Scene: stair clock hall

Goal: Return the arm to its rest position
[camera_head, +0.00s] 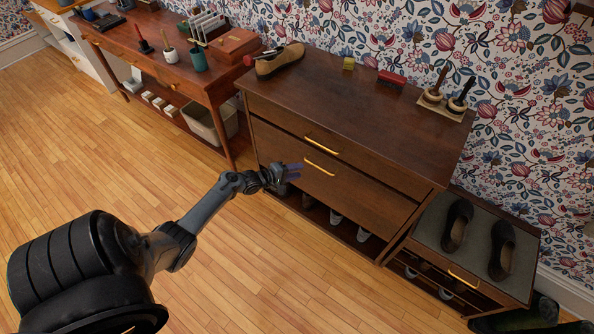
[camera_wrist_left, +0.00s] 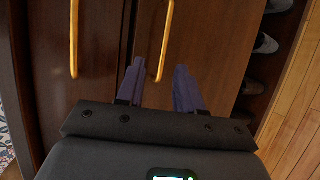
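My left arm reaches in from the lower left in the head view. Its gripper (camera_head: 293,171) is in front of the brown wooden cabinet (camera_head: 280,150), by the drawer fronts. In the left wrist view the two purple fingers of the gripper (camera_wrist_left: 158,82) stand apart with nothing between them. One brass drawer handle (camera_wrist_left: 165,40) shows beyond the gap between the fingers, and another handle (camera_wrist_left: 74,40) is further left. Whether the fingers touch the cabinet front cannot be told. My right arm and gripper are not in view.
A tan shoe (camera_head: 280,61), a red brush (camera_head: 391,79) and a yellow block (camera_head: 349,63) are on the cabinet top. Dark shoes (camera_head: 457,226) lie on the low bench at the right. A desk (camera_head: 150,60) stands at the left. The wooden floor (camera_head: 90,140) in front is clear.

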